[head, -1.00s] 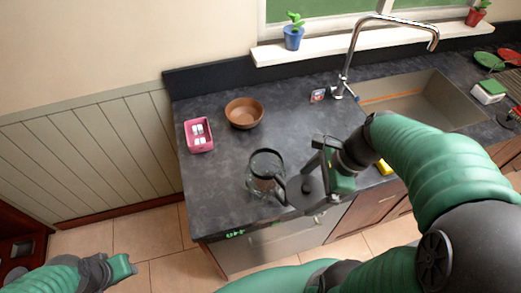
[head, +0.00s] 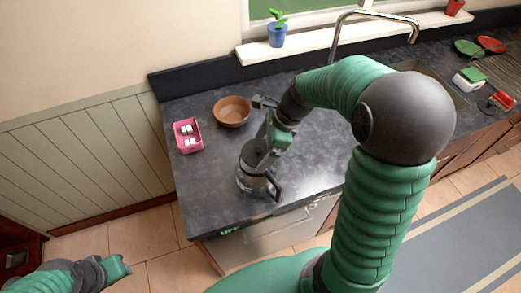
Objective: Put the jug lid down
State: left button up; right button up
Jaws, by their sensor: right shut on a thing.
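The glass jug (head: 247,184) with a dark handle stands near the left front edge of the counter. My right gripper (head: 262,148) is directly over the jug, shut on the dark jug lid (head: 252,158). The lid is at the jug's mouth, mostly covered by the gripper; I cannot tell whether it touches the rim. My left gripper (head: 122,268) is low at the left, away from the counter; whether it is open or shut does not show.
A brown bowl (head: 232,112) and a pink container with white items (head: 187,136) stand behind and left of the jug. The faucet (head: 335,38) is at the back. Bare dark counter (head: 310,170) lies right of the jug.

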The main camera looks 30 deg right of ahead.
aim_at(264, 150)
jog(key=f, duration=0.1)
jog(key=f+p, duration=0.1)
jog(key=f, duration=0.1)
jog(key=shift+w, duration=0.3)
jog(key=shift+d+f, duration=0.15)
jog(key=shift+f, duration=0.05)
jog(key=o, duration=0.9)
jog(key=shift+o, duration=0.8)
